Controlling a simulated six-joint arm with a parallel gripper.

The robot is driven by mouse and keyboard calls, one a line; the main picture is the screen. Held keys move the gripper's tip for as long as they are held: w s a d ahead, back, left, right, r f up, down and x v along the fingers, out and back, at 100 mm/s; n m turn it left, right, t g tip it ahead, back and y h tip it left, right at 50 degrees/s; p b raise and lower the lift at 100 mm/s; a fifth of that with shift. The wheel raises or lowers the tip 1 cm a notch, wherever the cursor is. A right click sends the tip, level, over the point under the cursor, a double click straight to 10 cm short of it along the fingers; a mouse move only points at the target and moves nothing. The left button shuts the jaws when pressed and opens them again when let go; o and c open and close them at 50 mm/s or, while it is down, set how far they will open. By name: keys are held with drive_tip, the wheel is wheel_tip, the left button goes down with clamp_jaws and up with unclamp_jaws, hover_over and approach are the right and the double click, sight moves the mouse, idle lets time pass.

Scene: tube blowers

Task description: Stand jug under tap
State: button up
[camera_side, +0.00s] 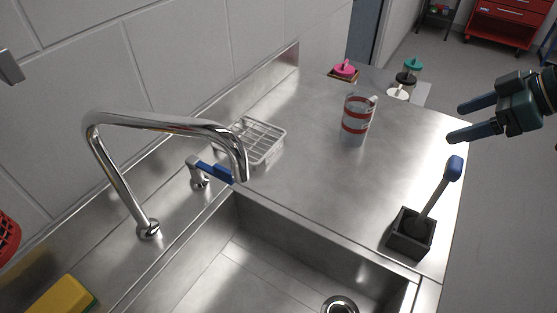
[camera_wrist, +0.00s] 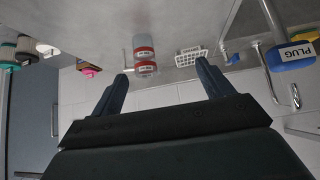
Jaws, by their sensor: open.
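The jug (camera_side: 357,118) is a clear cylinder with red bands and a pale handle. It stands upright on the steel drainboard, right of the wire rack. It also shows in the wrist view (camera_wrist: 144,52), beyond my fingers. The tap (camera_side: 170,122) is a chrome gooseneck behind the sink, its spout end over the sink basin (camera_side: 225,270). A blue lever (camera_side: 214,171) sits beside it. My gripper (camera_side: 460,122) is open and empty at the right, in the air beyond the counter's edge and apart from the jug.
A blue-handled brush stands in a dark square holder (camera_side: 410,234) at the front edge, between my gripper and the sink. A wire rack (camera_side: 252,140) lies near the wall. Several coloured-topped items (camera_side: 406,78) stand at the far end. The drainboard around the jug is clear.

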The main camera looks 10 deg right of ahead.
drive_tip(key=s+d+r+m+h, duration=0.2)
drive_tip(key=s+d+m, duration=0.2)
drive_tip(key=s, duration=0.6)
drive_tip(key=s+d+r+m+h, duration=0.3)
drive_tip(key=s+d+m, duration=0.1)
drive_tip(key=s, duration=0.6)
drive_tip(key=shift+d+r+g, duration=0.15)
drive_tip(key=shift+r+g, duration=0.1)
drive_tip(key=shift+g, duration=0.15)
drive_tip(key=shift+o, duration=0.7)
drive_tip(key=shift+w, duration=0.2)
